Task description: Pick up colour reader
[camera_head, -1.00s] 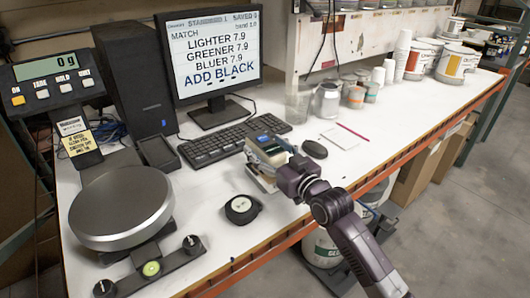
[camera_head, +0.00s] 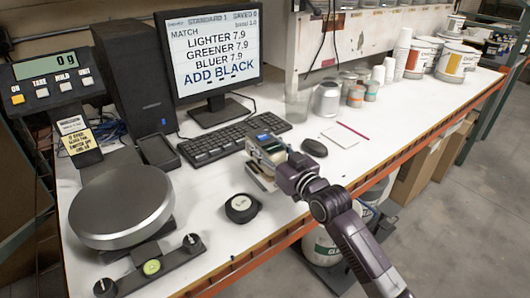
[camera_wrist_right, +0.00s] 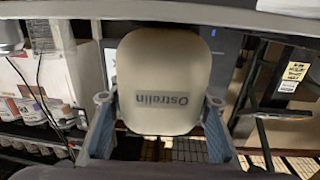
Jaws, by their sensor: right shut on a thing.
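The colour reader (camera_head: 268,146) is a small pale device with a blue screen on top, in front of the keyboard in the head view. My right gripper (camera_head: 266,164) is shut on it, reaching in from the front right. In the right wrist view the reader's cream body (camera_wrist_right: 165,85), marked "Ostrelin", sits between the two blue fingers of the right gripper (camera_wrist_right: 160,125). I cannot tell whether its base touches the table. My left gripper is not in view.
A round black puck (camera_head: 241,208) lies to the left of the reader, and a black mouse (camera_head: 314,147) to its right. The keyboard (camera_head: 235,139) is behind. A scale (camera_head: 122,203) stands at left. Cups, jars and paint tubs line the back right. The table's right half has free room.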

